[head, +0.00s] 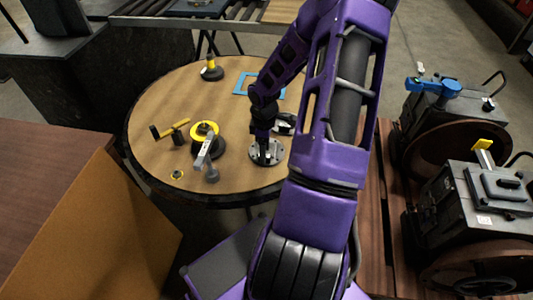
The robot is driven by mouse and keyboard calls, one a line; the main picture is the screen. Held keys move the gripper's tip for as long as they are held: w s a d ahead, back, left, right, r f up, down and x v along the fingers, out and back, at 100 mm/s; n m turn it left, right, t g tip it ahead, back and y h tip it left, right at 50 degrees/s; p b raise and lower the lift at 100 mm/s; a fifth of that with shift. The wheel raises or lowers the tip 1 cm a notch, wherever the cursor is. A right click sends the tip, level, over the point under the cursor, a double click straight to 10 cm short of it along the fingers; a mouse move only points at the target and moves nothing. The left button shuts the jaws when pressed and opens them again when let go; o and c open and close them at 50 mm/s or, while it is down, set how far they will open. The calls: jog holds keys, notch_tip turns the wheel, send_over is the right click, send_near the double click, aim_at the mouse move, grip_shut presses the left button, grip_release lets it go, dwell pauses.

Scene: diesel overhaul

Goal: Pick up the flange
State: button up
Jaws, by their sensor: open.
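A round grey metal flange (277,155) with holes around its rim lies flat on the round wooden table, toward its right front. My gripper (265,157) is open and points down over the flange, with its fingertips at or very near the flange's middle. I cannot tell whether they touch it. My purple arm hides part of the table to the right of the flange.
On the round table (150,96) a yellow and black round part (205,130) with a grey lever stands left of the flange. A blue square frame (241,84) and a small yellow-black part (211,70) lie farther back. Dark machines (484,195) stand at right.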

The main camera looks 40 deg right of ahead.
jog(key=shift+f, duration=0.6)
grip_shut()
jog(key=shift+r, duration=0.15)
